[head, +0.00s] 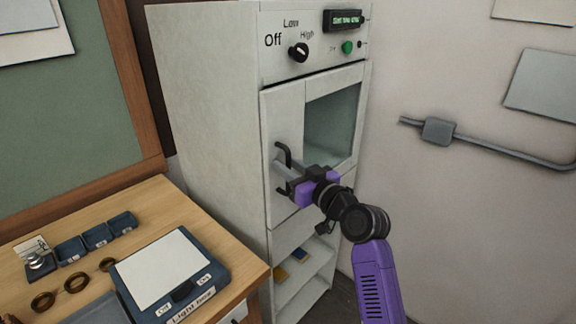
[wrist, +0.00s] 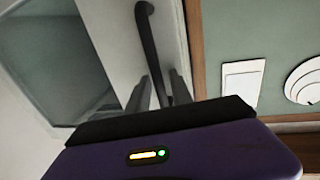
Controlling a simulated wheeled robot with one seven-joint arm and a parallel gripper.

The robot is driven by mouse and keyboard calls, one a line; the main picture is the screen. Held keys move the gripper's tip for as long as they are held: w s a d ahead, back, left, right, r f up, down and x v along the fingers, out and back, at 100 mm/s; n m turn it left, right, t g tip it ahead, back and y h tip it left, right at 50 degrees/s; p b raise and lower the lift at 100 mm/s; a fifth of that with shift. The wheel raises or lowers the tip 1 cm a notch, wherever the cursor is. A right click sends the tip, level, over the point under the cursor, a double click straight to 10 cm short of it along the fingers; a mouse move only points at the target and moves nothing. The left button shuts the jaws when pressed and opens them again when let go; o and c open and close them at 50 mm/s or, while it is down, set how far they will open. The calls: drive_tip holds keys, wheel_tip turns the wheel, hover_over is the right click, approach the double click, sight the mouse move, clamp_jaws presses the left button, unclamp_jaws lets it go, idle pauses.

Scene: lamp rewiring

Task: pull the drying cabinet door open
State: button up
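The drying cabinet (head: 205,110) stands in the middle of the head view. Its door (head: 283,110), with a glass window (head: 333,125), looks shut or nearly flush with the front. A dark bar handle (head: 283,150) is on the door's left side. My purple gripper (head: 283,176) is at the handle. In the wrist view, the handle (wrist: 148,35) runs down between the two grey fingers of my gripper (wrist: 158,85). Narrow gaps seem to show beside the bar, so the fingers look open around it; contact is hard to tell.
A wooden bench (head: 215,235) with a light box (head: 170,270), small blue bins (head: 95,237) and rings stands at left, close to the cabinet. A wall pipe (head: 490,144) runs at right. An open shelf (head: 300,270) lies below the door.

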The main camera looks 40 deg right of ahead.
clamp_jaws()
idle(1.2)
